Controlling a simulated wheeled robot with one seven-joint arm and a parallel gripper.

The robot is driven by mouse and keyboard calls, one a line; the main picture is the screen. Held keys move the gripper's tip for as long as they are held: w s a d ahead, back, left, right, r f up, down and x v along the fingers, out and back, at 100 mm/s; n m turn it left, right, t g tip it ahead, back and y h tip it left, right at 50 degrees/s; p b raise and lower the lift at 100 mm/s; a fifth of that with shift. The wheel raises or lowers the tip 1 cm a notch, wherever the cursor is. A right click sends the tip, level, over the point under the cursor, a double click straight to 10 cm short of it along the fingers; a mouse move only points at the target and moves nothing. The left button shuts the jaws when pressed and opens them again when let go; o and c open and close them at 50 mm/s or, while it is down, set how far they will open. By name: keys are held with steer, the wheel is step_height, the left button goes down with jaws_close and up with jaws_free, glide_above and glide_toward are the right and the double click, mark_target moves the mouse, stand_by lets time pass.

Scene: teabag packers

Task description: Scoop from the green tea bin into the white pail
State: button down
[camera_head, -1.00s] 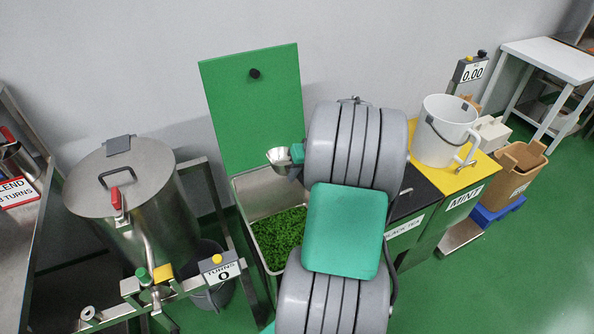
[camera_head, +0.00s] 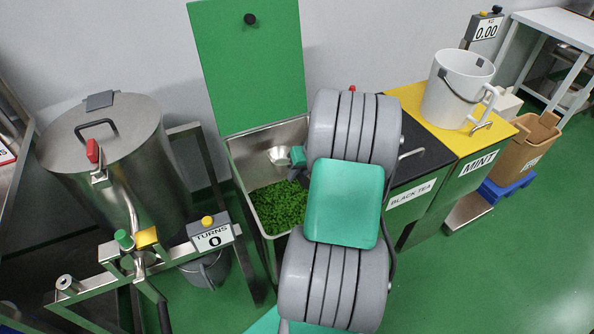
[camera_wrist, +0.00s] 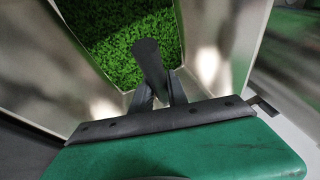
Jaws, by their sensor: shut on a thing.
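The green tea bin (camera_head: 235,160) stands open, its green lid (camera_head: 250,75) raised against the wall. Green tea leaves (camera_head: 275,207) lie in its bottom; they also show in the wrist view (camera_wrist: 110,35). A metal scoop (camera_head: 279,156) is inside the bin mouth, above the leaves. My gripper (camera_wrist: 158,90) is shut on the scoop's dark handle (camera_wrist: 148,58). My arm hides most of the gripper in the head view. The scoop's bowl is not clearly visible in the wrist view. The white pail (camera_head: 455,95) stands upright on the yellow mint bin lid, to the right.
The black tea bin (camera_head: 425,150) and mint bin (camera_head: 470,165) are closed, right of my arm. A steel drum (camera_head: 115,165) with a crank and turns counter (camera_head: 212,237) stands at the left. A scale display (camera_head: 484,27) reads 0.00.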

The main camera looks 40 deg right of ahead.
step_height(320, 180, down, 22)
steer(key=b, duration=1.5)
steer(key=shift+r, duration=0.1)
